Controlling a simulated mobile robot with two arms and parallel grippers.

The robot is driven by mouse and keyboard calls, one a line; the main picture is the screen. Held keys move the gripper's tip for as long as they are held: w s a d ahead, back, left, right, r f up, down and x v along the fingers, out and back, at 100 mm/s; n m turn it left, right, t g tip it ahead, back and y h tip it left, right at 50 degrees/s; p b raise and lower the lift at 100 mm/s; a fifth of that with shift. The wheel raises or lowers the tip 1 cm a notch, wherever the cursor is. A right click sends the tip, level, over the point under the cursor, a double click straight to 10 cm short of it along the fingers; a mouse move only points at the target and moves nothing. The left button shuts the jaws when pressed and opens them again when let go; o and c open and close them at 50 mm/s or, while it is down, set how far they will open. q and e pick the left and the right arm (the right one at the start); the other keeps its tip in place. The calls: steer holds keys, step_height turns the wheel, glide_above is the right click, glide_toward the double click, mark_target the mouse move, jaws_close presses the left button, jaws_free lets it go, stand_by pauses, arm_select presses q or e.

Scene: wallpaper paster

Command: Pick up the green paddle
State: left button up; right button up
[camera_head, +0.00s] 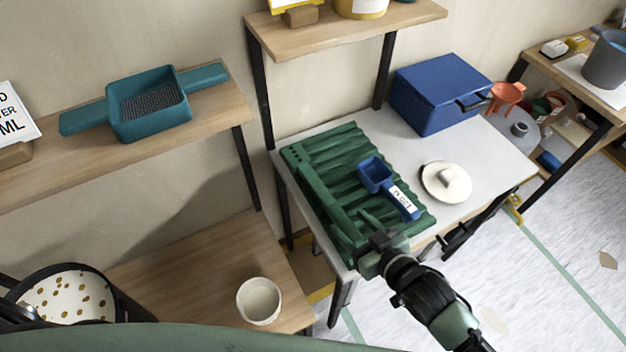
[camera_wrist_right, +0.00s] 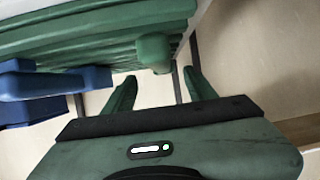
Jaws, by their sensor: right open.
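A long green piece, which looks like the paddle (camera_head: 322,192), lies along the left side of a green ribbed rack (camera_head: 343,143) on the white table. Its rounded near end (camera_wrist_right: 155,52) shows in the right wrist view, just beyond my fingertips. My right gripper (camera_head: 372,222) is over the near edge of the rack. In the right wrist view its two fingers (camera_wrist_right: 160,84) are apart with nothing between them. I cannot tell exactly where paddle and rack part, as both are the same green. My left gripper is not in view.
A blue scoop (camera_head: 375,175) with a labelled handle lies on the rack. A white plate (camera_head: 446,182) and a blue box (camera_head: 438,92) stand to its right. A teal sieve (camera_head: 148,103) sits on the left shelf. A white cup (camera_head: 259,301) stands on the lower wooden surface.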

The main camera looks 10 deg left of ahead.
mark_target(340, 215)
steer(key=shift+p+x, duration=0.45)
steer(key=shift+x, duration=2.7)
jaws_close()
